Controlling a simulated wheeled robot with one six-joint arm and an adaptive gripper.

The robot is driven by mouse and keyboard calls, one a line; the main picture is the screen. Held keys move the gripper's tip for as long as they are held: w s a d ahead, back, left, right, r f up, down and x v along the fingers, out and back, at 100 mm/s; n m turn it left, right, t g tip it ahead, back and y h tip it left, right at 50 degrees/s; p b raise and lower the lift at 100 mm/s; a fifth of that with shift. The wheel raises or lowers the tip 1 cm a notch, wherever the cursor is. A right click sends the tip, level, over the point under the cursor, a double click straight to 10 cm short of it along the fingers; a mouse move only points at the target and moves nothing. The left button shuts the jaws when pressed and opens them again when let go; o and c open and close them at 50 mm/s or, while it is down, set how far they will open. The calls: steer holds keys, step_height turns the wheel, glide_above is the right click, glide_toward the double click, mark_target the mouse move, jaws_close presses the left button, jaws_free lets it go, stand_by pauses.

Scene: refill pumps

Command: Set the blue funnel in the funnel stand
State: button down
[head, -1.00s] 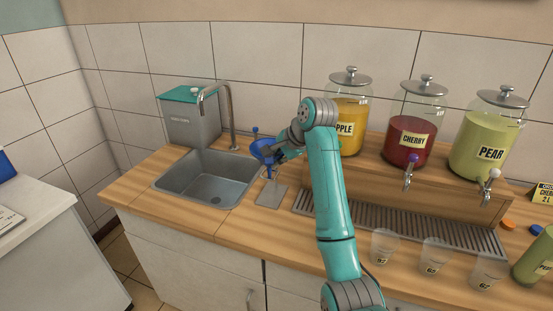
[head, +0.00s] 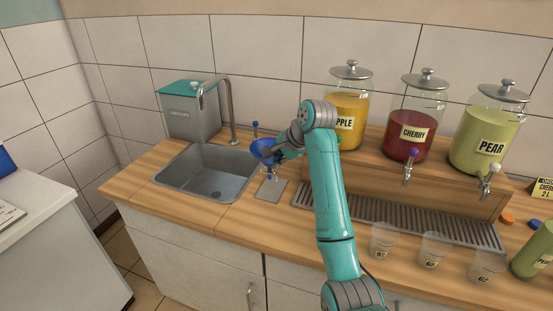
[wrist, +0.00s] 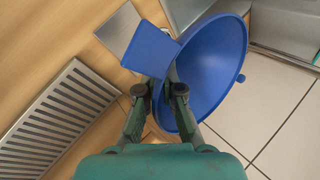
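The blue funnel (head: 262,147) is held up in my gripper (head: 281,150) beside the sink, with its wide mouth up. A flat grey plate (head: 271,192), which looks like the base of the funnel stand, lies on the counter below the funnel. It also shows in the wrist view (wrist: 112,36), partly behind the funnel. I cannot make out the stand's holder clearly or tell whether the funnel touches it.
The sink (head: 208,176) and its tap (head: 231,112) are to the left. The apple (head: 347,116), cherry (head: 408,132) and pear (head: 486,142) jars stand on a wooden riser at the right. Several clear cups stand in front of the drip grate (head: 408,222).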

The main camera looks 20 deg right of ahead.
steer(key=shift+f, duration=0.85)
steer(key=c, duration=1.2)
jaws_free()
steer(key=shift+c, duration=0.2)
